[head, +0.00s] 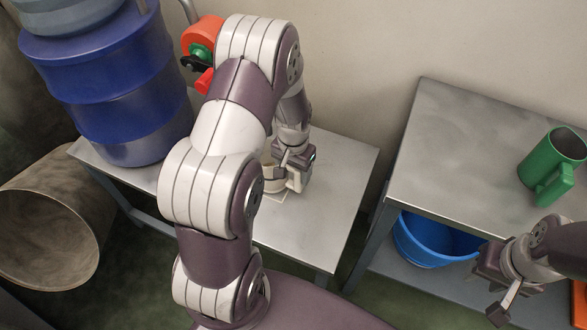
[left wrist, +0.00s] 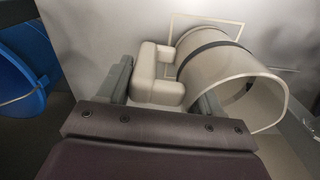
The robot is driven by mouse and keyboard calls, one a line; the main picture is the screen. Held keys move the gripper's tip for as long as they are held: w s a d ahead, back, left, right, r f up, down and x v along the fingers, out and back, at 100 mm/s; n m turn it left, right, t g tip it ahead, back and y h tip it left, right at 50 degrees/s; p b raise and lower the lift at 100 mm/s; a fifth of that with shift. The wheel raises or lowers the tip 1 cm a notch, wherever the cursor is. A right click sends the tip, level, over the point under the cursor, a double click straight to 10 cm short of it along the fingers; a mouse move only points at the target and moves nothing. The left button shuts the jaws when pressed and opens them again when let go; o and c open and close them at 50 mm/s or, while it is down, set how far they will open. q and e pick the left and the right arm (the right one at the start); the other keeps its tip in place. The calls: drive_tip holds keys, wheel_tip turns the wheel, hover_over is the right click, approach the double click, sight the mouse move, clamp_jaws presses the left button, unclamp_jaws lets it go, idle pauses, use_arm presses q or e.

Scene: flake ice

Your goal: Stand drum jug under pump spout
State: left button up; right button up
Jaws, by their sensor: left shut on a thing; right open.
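A cream jug (head: 273,179) with a dark band stands over the left metal table, mostly hidden by my left arm in the head view. In the left wrist view the jug (left wrist: 222,65) shows its open mouth and blocky handle (left wrist: 158,80). My left gripper (head: 296,170) is shut on the handle, with a finger on each side in the left wrist view (left wrist: 162,92). I cannot tell whether the jug touches the table. A red pump part with a green hub (head: 201,50) shows beside the blue drum; its spout is not clearly visible. My right gripper (head: 500,285) is open and empty.
The blue drum (head: 125,85) stands at the left table's (head: 335,190) back left. A thin pale square outline (left wrist: 205,17) marks the tabletop by the jug. A green jug (head: 552,165) stands on the right table (head: 450,150), above a blue bucket (head: 430,243).

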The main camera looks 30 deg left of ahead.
use_arm(q)
drive_tip(key=shift+f, duration=0.3)
idle(0.4)
drive_tip(key=o, duration=1.5)
drive_tip(key=shift+r, duration=0.15)
drive_tip(key=shift+r+p, duration=3.75)
drive_tip(key=shift+r, duration=0.15)
